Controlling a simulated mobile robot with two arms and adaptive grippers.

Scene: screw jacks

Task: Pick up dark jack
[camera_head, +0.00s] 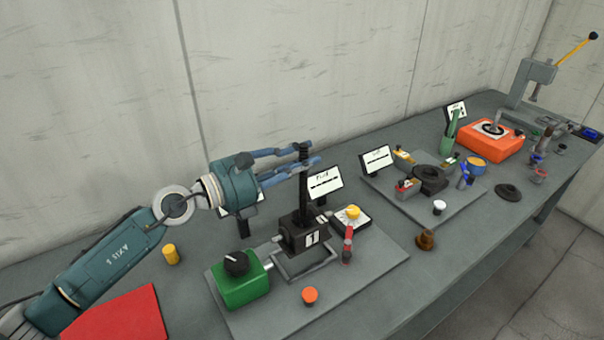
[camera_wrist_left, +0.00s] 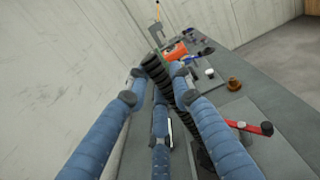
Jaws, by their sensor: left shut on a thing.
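The dark jack (camera_head: 301,232) has a black block body marked "1" and a tall black threaded screw standing upright. It is at a grey metal frame (camera_head: 305,262) on the near grey board (camera_head: 375,268); I cannot tell whether its body touches the board. My left gripper (camera_head: 305,157) comes from the left with its blue fingers around the upper part of the screw, shut on it. In the left wrist view, the black ribbed screw (camera_wrist_left: 184,93) runs between the fingers of the left gripper (camera_wrist_left: 157,82). My right gripper is not in view.
A green box with black knob (camera_head: 240,284), an orange button (camera_head: 310,295), a red-handled tool (camera_head: 348,245) and a yellow-topped device (camera_head: 353,213) surround the jack. A label card (camera_head: 326,183) stands behind. A second board (camera_head: 455,208) with parts lies right. A wall closes the back.

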